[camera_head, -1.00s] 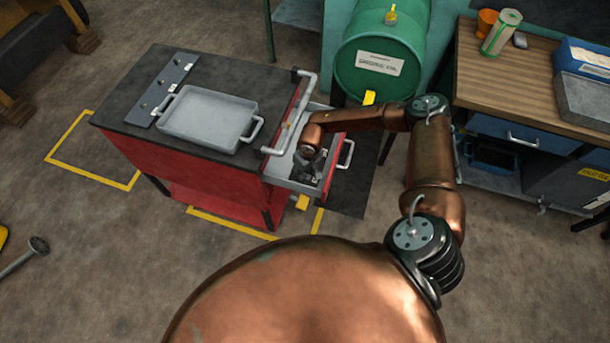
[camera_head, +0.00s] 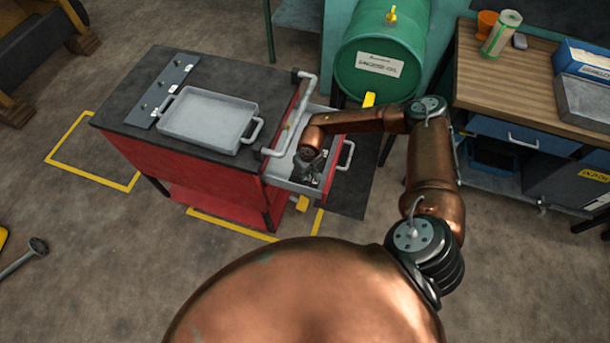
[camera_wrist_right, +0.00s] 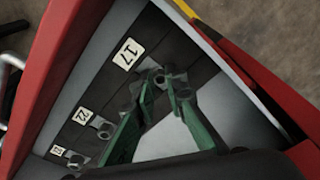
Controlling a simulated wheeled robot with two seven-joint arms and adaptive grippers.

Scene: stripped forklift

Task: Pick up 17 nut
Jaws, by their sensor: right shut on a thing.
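The 17 nut (camera_wrist_right: 159,79) is a small dark metal nut beside the label marked 17 in the open drawer. My right gripper (camera_wrist_right: 158,88) has its green fingers on either side of this nut and is shut on it, low in the drawer. In the head view my right gripper (camera_head: 306,170) reaches down into the drawer (camera_head: 326,186); the nut is too small to make out there. My left gripper is not in view.
Another nut (camera_wrist_right: 104,130) sits by the label 22, and a further nut (camera_wrist_right: 75,163) by a third label. The drawer's walls are close around my gripper. A grey tray (camera_head: 208,118) stands on the red cabinet (camera_head: 195,165). A green barrel (camera_head: 380,60) is behind.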

